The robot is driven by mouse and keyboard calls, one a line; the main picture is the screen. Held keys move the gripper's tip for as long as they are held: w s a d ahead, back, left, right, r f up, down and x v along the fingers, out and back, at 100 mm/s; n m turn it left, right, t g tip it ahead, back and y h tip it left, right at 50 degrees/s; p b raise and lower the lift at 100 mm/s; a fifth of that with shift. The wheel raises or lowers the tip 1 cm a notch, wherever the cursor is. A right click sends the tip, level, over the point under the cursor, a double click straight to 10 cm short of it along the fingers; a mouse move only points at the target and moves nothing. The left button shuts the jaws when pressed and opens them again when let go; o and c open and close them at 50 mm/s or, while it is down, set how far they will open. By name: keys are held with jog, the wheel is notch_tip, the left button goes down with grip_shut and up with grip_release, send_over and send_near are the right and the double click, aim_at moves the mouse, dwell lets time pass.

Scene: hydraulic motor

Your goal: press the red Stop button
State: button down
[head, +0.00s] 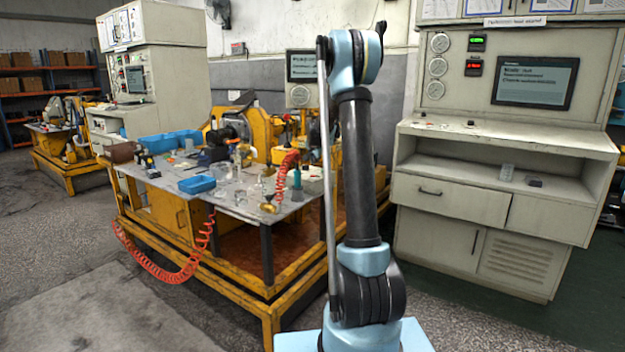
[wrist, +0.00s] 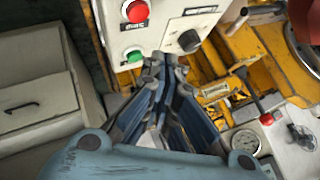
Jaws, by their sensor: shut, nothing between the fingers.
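The red Stop button (wrist: 136,11) shows near the top of the wrist view, on a pale control panel (wrist: 160,20). A dark label beside it appears upside down. My gripper (wrist: 166,62) is shut and empty. In the picture its tips lie below and right of the red button, close to the green button (wrist: 134,56) and below the black knob (wrist: 188,40). I cannot tell how far the tips are from the panel. In the head view my raised arm stands in front, and I cannot make out the gripper or the red button there.
A red-tipped lever (wrist: 267,119) and a gauge (wrist: 245,140) are at the wrist view's right. A pale drawer cabinet (wrist: 35,100) is at its left. The head view shows a cluttered yellow-framed workbench (head: 245,200), a grey console (head: 500,130) at right, and open floor at lower left.

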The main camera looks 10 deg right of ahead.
jog(key=shift+f, duration=1.9)
jog(key=shift+f, duration=0.7)
dwell(0.8)
jog(key=shift+r, duration=0.8)
jog(key=shift+r, duration=2.5)
